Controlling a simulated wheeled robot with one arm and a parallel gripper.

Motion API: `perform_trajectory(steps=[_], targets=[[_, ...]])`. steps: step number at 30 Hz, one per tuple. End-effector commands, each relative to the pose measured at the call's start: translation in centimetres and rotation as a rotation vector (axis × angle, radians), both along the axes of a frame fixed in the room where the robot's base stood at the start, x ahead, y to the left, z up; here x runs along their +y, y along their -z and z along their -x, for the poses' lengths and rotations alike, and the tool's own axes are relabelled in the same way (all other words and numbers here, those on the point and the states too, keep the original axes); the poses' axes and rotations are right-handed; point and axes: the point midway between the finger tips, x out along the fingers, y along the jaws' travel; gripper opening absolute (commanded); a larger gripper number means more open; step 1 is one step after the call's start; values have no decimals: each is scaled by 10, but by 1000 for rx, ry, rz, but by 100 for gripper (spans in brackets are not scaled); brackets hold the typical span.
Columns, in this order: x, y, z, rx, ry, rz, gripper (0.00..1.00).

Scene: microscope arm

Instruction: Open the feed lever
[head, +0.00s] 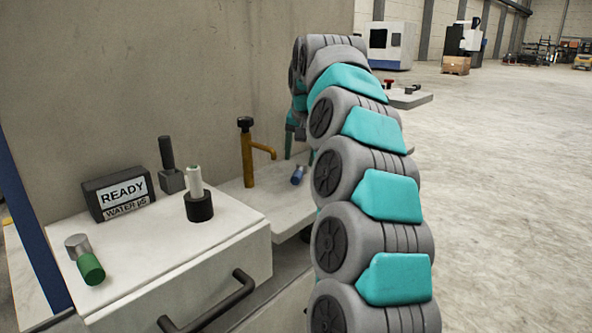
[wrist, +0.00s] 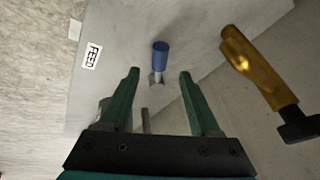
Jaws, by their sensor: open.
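The feed lever has a blue grip (wrist: 160,52) on a short metal shaft (wrist: 157,77). In the wrist view it lies between the lines of my fingers, near their tips. A small white label (wrist: 91,55), which seems to read FEED, is to its left. In the head view the blue grip (head: 297,175) shows on the pale shelf, just left of my arm. My gripper (wrist: 159,73) is open, with one green finger on each side of the lever and nothing held. In the head view my arm hides most of the gripper; whether a finger touches the lever cannot be told.
A brass tap (head: 249,155) stands close by on the shelf; it also shows right of my gripper in the wrist view (wrist: 255,65). Open floor lies right.

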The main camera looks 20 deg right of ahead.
Motion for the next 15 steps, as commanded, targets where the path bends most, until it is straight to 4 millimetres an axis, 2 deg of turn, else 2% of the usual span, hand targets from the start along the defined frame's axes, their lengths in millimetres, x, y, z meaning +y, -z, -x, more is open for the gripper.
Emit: perform_trajectory(steps=[9, 15], targets=[[0, 44, -18, 8, -4, -1, 63], [-1, 59, -27, 2, -2, 0, 63]])
